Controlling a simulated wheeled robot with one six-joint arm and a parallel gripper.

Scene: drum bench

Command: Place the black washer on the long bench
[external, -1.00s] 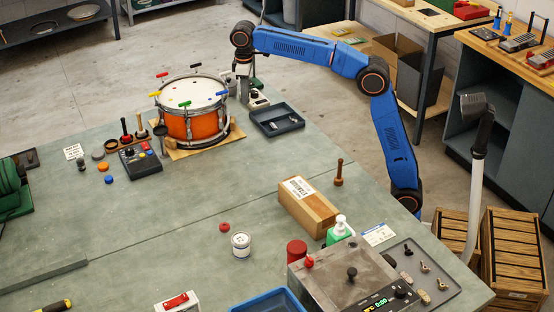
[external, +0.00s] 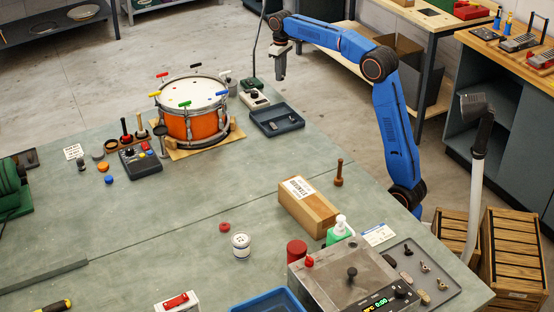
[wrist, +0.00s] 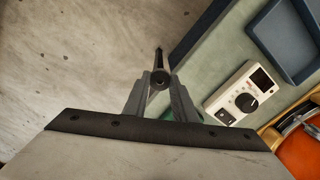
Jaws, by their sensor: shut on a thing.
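My gripper (external: 280,72) hangs pointing down in the external view, beyond the far edge of the big green-topped bench (external: 150,225), with floor behind it. In the wrist view its fingers (wrist: 160,86) are closed together on a small dark thing (wrist: 160,76). This looks like the black washer, but it is mostly hidden and its ring shape is not clear. The external view shows no washer at the fingertips. Other benches stand around, and I cannot tell for sure which is the long bench; a wooden-topped one (external: 535,85) is at the right.
An orange drum (external: 190,122), a dark blue tray (external: 277,120) and a white meter (external: 254,98) sit near the green bench's far edge. A thin gooseneck (external: 256,50) rises close left of my gripper. A shelf table (external: 430,15) stands behind my arm. The floor to the upper left is clear.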

